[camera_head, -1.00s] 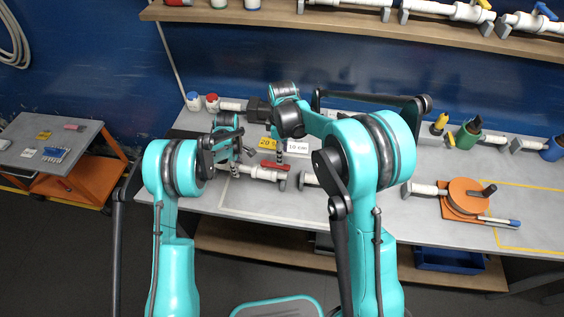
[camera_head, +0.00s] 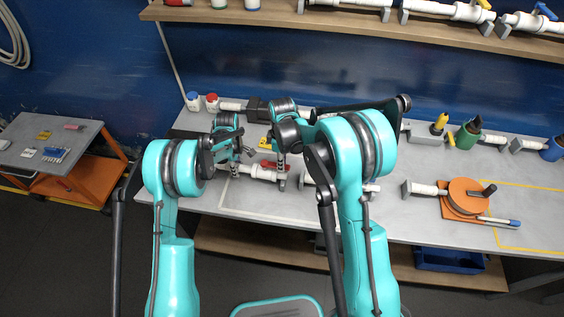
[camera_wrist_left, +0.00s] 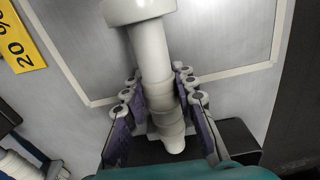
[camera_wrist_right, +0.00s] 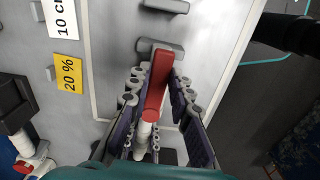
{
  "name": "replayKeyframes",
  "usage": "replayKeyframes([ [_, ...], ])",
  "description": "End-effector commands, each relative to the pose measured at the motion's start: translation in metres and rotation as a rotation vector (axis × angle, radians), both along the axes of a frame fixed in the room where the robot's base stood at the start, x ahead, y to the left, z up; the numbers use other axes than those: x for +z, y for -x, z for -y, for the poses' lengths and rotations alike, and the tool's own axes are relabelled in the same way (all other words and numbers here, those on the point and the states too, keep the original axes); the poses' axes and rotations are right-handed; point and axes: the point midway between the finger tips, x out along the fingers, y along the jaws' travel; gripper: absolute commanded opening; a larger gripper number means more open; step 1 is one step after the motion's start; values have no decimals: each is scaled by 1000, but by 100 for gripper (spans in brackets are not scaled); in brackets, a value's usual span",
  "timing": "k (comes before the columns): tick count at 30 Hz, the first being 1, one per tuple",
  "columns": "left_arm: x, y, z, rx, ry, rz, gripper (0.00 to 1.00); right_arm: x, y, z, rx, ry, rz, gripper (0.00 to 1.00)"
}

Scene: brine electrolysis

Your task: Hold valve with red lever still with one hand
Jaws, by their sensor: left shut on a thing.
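The valve with its white pipe body (camera_head: 256,173) and red lever (camera_head: 272,166) lies on the workbench at the centre-left. In the left wrist view the white pipe (camera_wrist_left: 153,65) runs between the fingers of my left gripper (camera_wrist_left: 160,92), which is shut on it. In the right wrist view the red lever (camera_wrist_right: 158,80) points up the picture between the fingers of my right gripper (camera_wrist_right: 157,95). These fingers stand apart on both sides of the lever, with a visible gap. Contact at the lower pipe is hard to see.
Yellow "20 %" (camera_wrist_right: 69,73) and white "10 cm" labels (camera_wrist_right: 62,18) lie beside the valve. An orange disc fixture (camera_head: 467,197) lies on the right. A shelf (camera_head: 350,28) hangs above.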

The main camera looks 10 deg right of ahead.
Motion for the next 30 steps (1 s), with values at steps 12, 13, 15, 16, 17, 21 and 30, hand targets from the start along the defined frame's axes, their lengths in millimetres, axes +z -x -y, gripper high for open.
replayKeyframes([
  [12, 0, 0, 0, 0, 0, 0, 0, 0, 6, -3, -94, 0, 0, 0],
  [13, 0, 0, 0, 0, 0, 0, 0, 0, 7, -3, -111, 0, 0, 0],
  [15, 0, 0, 0, 0, 0, 0, 0, 0, 10, -5, -160, 0, 0, 0],
  [16, 0, 0, 0, 0, 0, 0, 0, 0, 11, -6, -183, 0, 0, 0],
  [17, 0, 0, 0, 0, 0, 0, 0, 0, 12, -7, -207, 0, 0, 0],
  [21, 0, 0, 0, 0, 0, 0, 0, 0, 19, -12, -334, 0, 0, 0],
  [30, 0, 0, 0, 0, 0, 0, 0, 0, 31, -26, -619, -1, 0, 0],
])
